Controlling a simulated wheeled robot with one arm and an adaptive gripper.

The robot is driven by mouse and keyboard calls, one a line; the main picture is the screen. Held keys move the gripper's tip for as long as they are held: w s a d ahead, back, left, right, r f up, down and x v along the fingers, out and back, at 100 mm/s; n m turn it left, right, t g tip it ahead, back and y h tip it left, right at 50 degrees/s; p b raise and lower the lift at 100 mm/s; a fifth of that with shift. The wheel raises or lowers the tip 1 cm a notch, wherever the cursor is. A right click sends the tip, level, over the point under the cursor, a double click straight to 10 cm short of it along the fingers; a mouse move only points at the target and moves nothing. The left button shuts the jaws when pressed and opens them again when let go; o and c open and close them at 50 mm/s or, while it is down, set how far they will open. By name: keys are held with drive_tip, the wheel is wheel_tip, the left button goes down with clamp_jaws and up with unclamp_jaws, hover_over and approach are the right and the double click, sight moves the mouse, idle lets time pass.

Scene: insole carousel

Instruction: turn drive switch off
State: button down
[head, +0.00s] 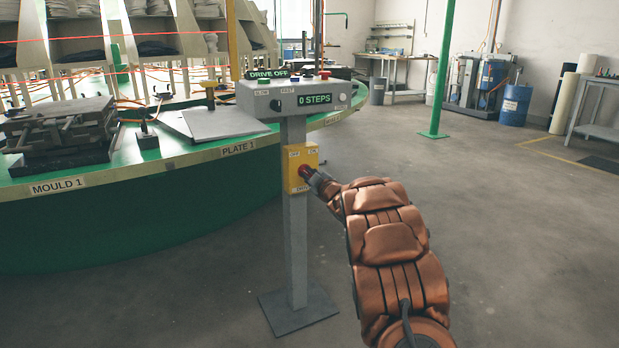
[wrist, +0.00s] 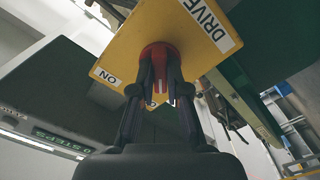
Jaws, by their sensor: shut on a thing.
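The drive switch is a red knob (wrist: 160,58) on a yellow box (head: 294,158) fixed to the grey post below the control panel. In the wrist view, the yellow box (wrist: 192,22) carries the labels "DRIVE" and "ON". My gripper (wrist: 160,88) is shut on the red knob, its dark fingers on either side of it. In the head view, my gripper (head: 308,174) reaches the box from the right and partly hides it. The control panel (head: 262,101) above has a display (head: 314,99) reading "0 STEPS" and a sign (head: 268,74) reading "DRIVE OFF".
The green carousel (head: 120,215) curves behind and left of the post, with Mould 1 (head: 60,130) and Plate 1 (head: 218,122) on its top. The post's base plate (head: 298,314) sits on the floor. Open floor (head: 510,230) lies to the right.

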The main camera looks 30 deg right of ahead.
idle(0.4)
drive_tip(key=c, duration=1.2)
unclamp_jaws()
drive_tip(key=shift+o, duration=0.2)
drive_tip(key=s+a, duration=0.1)
drive_tip(key=s, duration=1.1)
drive_tip(key=s+a+r+m+g+h+p, duration=0.2)
drive_tip(key=s+r+m+g+p, duration=0.15)
drive_tip(key=r+p, duration=0.3)
drive_tip(key=s+a+r+m+g+h+p, duration=0.2)
drive_tip(key=s+a+r+g+p, duration=0.15)
drive_tip(key=r+p, duration=0.35)
drive_tip(key=s+a+r+g+y+p, duration=0.2)
drive_tip(key=s+a+r+g+p, duration=0.2)
drive_tip(key=s+a+p, duration=0.4)
drive_tip(key=s+a+r+m+g+y+p, duration=0.1)
drive_tip(key=s+a+r+g+p, duration=0.3)
drive_tip(key=s+a+p, duration=0.5)
drive_tip(key=s+a+r+m+g+y+p, duration=0.1)
drive_tip(key=s+a+r+g+p, duration=0.3)
drive_tip(key=s, duration=1.9)
drive_tip(key=a+r+y+p, duration=0.1)
drive_tip(key=a+r+p, duration=0.3)
drive_tip(key=a+p, duration=0.1)
drive_tip(key=shift+s+a+g+y, duration=0.3)
drive_tip(key=shift+s+a+g, duration=0.05)
drive_tip(key=shift+a+g, duration=0.1)
